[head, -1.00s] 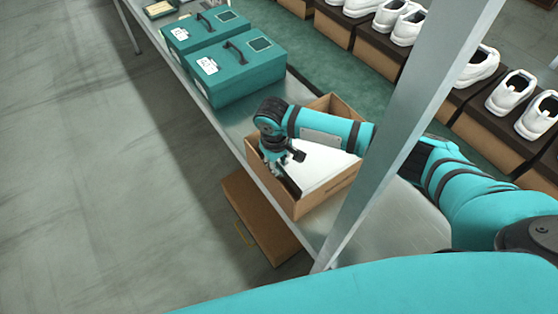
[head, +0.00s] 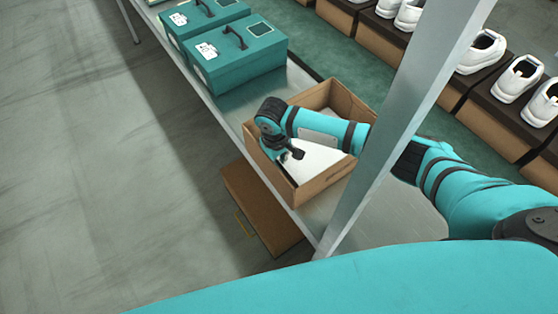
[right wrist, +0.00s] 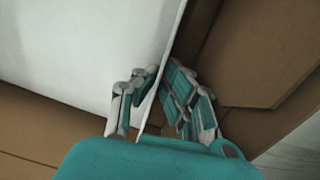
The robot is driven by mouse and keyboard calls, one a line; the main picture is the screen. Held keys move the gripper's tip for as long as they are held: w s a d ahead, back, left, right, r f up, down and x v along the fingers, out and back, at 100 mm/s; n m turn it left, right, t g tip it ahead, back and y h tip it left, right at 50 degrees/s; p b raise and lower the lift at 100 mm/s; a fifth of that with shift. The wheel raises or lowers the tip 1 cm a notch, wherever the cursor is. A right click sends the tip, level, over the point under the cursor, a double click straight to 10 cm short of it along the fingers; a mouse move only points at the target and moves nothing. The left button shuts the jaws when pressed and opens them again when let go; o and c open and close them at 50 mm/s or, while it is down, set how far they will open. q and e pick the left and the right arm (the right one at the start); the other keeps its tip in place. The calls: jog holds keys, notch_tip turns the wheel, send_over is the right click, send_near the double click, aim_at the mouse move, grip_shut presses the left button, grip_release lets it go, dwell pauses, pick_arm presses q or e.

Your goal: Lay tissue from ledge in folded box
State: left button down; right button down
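The open brown cardboard box (head: 328,184) stands on the metal ledge, its walls upright. The white tissue (head: 316,156) lies inside the box, below the rim. My right arm reaches over the box, and my right gripper (head: 288,165) is down inside it, partly hidden by my own wrist. In the right wrist view, the gripper's fingers (right wrist: 162,82) stand on both sides of the edge of the white tissue (right wrist: 85,55) and pinch it, close to a brown box wall (right wrist: 255,50). My left gripper is not in view.
Two teal lidded boxes with handles (head: 240,62) stand on the ledge behind the box. A metal post (head: 400,130) rises at the right. White shoes on boxes (head: 518,78) line the far side. A brown carton (head: 258,205) sits below the ledge.

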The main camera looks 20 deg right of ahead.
jog(key=shift+s+d+f, duration=0.15)
jog(key=shift+s+f, duration=0.15)
jog(key=shift+f, duration=0.15)
jog(key=c, duration=1.4)
grip_release()
jog(key=shift+w+r, duration=0.1)
jog(key=shift+w, duration=0.2)
notch_tip(320, 180, up, 10)
jog(key=shift+f, duration=0.1)
